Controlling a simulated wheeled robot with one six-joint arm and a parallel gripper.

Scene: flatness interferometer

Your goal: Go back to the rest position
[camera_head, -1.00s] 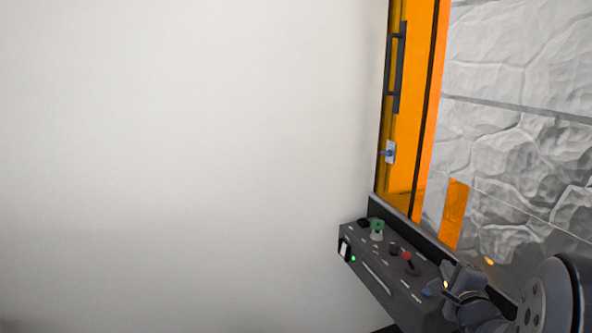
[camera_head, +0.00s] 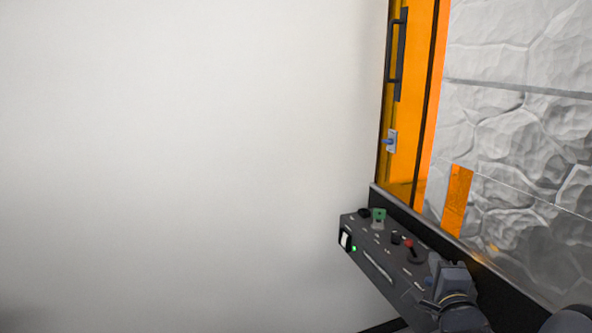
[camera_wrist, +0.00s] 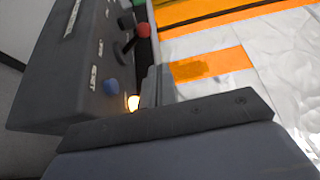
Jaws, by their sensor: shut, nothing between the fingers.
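My gripper (camera_head: 449,270) is in the lower right of the head view, at the right end of a dark control panel (camera_head: 376,262). In the wrist view its dark body fills the bottom, and the fingers (camera_wrist: 155,86) point up beside the panel's edge. The fingers are shut with nothing between them. In the wrist view a blue button (camera_wrist: 111,87) and a lit yellow lamp (camera_wrist: 133,103) lie just left of the fingers. I cannot tell whether the gripper touches the panel.
The panel carries a red-knobbed lever (camera_head: 409,244), a green switch (camera_head: 379,215), and a white rocker (camera_head: 345,239) by a green light. Behind it stands an orange door (camera_head: 408,100) with a dark handle (camera_head: 397,55) and a blue-keyed lock (camera_head: 391,141). Plain wall fills the left.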

